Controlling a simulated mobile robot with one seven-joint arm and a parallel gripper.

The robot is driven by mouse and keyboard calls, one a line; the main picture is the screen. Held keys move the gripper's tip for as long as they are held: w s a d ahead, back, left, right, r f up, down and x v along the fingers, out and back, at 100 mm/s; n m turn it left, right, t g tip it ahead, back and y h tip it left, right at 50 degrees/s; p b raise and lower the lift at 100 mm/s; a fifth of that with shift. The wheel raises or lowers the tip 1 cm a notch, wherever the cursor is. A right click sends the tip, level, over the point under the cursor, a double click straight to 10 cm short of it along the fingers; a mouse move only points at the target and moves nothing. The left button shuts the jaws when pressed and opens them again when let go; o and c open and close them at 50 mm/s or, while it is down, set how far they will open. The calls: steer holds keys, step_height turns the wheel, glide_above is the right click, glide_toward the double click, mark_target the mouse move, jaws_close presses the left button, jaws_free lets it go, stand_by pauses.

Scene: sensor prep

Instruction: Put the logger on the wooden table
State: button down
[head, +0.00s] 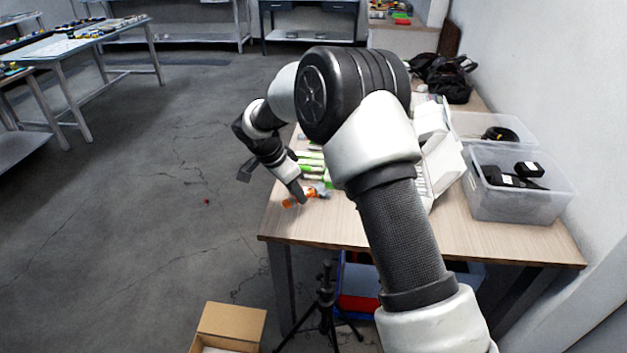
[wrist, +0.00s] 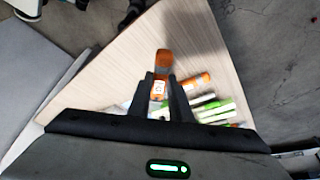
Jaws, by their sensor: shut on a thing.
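My gripper (wrist: 160,77) is shut on an orange piece with a white label, which looks like the logger (wrist: 163,58). It lies between the two dark fingers, with its end sticking out past their tips. In the head view my gripper (head: 302,200) points down at the left edge of the wooden table (head: 335,222), and the orange logger (head: 288,203) shows at the fingertips. It is low over the tabletop; I cannot tell whether it touches it.
A second orange piece (wrist: 196,81) and several green-and-white pieces (wrist: 218,107) lie close beside my gripper. Clear bins (head: 520,205) and white boxes (head: 440,165) fill the table's right side. The front-left tabletop is bare. A tripod (head: 325,300) and cardboard box (head: 230,322) stand below.

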mark_target(302, 218)
step_height(302, 218, down, 7)
steer(key=shift+f+b, duration=0.1)
steer(key=shift+b, duration=0.25)
steer(key=shift+f, duration=0.15)
steer(key=c, duration=1.6)
jaws_free()
